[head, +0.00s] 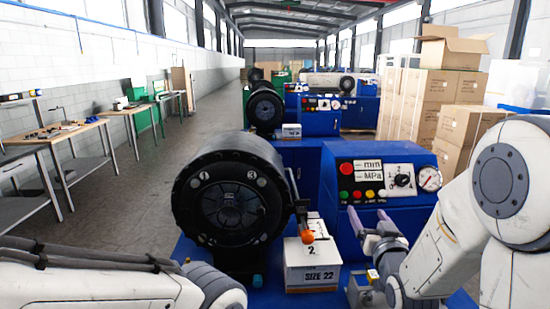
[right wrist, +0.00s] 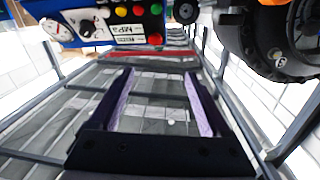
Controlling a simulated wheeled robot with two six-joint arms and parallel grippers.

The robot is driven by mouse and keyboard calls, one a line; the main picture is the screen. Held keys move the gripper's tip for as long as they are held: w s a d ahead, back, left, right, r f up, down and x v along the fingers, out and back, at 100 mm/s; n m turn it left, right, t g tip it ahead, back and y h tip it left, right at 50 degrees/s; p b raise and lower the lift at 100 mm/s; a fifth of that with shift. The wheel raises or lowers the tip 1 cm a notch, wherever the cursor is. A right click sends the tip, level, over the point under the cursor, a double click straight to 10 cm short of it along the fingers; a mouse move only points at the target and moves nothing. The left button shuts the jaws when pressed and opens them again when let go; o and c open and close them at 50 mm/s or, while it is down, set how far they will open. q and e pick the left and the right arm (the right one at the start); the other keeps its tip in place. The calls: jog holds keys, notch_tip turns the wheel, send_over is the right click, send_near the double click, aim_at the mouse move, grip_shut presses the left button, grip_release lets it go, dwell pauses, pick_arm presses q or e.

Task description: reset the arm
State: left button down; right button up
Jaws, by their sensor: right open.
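My right gripper (head: 370,219) is open and empty, held in front of the blue control panel (head: 384,180) at the right of the near crimper. Its two purple-lined fingers stand apart in the right wrist view (right wrist: 160,75), with nothing between them. The near crimper's round black head (head: 232,204) stands left of the gripper, clear of it. A white box marked SIZE 22 (head: 312,265) sits between the head and the gripper, below an orange-tipped lever (head: 306,236). My left arm crosses the lower left; its gripper is not visible.
More blue crimpers (head: 319,112) stand in a row behind. Stacked cardboard boxes (head: 424,105) are at the right. Workbenches (head: 58,135) line the left wall, with a clear aisle (head: 175,150) beside them. In the right wrist view, the panel (right wrist: 105,22) and black head (right wrist: 272,40) appear at the top.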

jog(key=s+a+f+n+g+y, duration=0.2)
jog(key=s+a+f+g, duration=0.25)
jog(key=a, duration=0.35)
jog(key=s+a+f+n+g+y, duration=0.1)
jog(key=s+a+f+n+g, duration=0.1)
jog(key=s+a+f+g, duration=0.4)
jog(key=s+a+n+g, duration=0.2)
jog(key=s+g, duration=0.1)
jog(key=s, duration=0.8)
jog(key=s+a+n+g+h, duration=0.1)
jog(key=s+a+n+g, duration=0.1)
jog(key=s, duration=0.9)
jog(key=shift+r+n+g, duration=0.15)
jog(key=shift+n+g, duration=0.45)
jog(key=shift+g, duration=0.55)
